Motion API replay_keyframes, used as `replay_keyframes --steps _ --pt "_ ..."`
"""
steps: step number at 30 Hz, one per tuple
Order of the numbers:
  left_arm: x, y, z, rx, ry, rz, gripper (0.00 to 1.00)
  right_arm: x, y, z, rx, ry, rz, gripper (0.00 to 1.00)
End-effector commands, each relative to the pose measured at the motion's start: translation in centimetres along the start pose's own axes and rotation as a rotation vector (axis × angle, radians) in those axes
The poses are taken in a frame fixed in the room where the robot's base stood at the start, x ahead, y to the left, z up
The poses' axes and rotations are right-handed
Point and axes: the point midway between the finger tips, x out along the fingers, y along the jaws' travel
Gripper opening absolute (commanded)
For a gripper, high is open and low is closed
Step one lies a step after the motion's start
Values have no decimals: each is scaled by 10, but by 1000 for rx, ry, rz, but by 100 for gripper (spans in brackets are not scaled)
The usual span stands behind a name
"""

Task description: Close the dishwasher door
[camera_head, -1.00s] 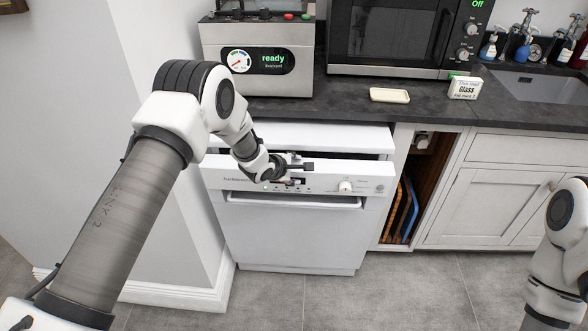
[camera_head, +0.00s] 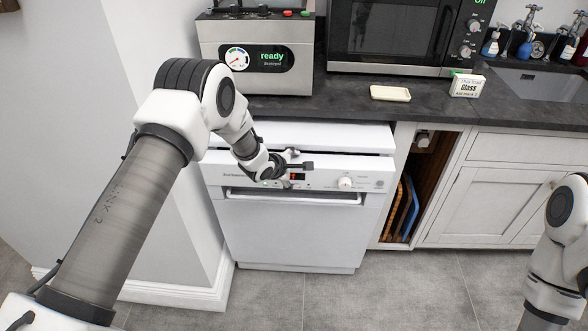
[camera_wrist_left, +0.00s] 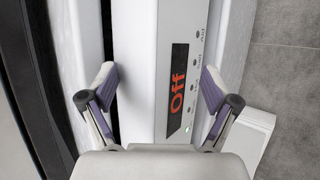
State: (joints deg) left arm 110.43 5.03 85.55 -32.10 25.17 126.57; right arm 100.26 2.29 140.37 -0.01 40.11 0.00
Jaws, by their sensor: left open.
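The white dishwasher door (camera_head: 300,225) is nearly upright in the head view, its top edge slightly forward of the housing. A narrow dark gap shows between them, clearest at the right. My left gripper (camera_head: 297,168) is open at the top of the door, in front of the control panel. In the left wrist view my left gripper (camera_wrist_left: 158,78) has its fingers spread on either side of the panel's display (camera_wrist_left: 177,92), which reads "Off". One finger is near the dark gap. I cannot tell whether the fingers touch the door. My right gripper is out of view.
A white wall (camera_head: 165,75) stands close at the left. An open shelf with boards (camera_head: 408,210) is at the right.

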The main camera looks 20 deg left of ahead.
Motion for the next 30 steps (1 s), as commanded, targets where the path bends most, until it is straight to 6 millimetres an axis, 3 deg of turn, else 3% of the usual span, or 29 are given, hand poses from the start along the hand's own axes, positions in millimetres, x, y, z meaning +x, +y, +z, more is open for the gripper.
replay_keyframes --steps 8,11,21,25,30 --pt "-5 3 0 0 -1 4 88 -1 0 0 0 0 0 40" --pt "-20 4 0 -2 -1 5 88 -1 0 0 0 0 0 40" --pt "-102 2 0 -2 -1 4 88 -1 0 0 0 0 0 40" --pt "-118 1 0 -1 -1 3 88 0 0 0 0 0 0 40" --pt "-121 1 0 1 -1 3 88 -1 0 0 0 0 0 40"
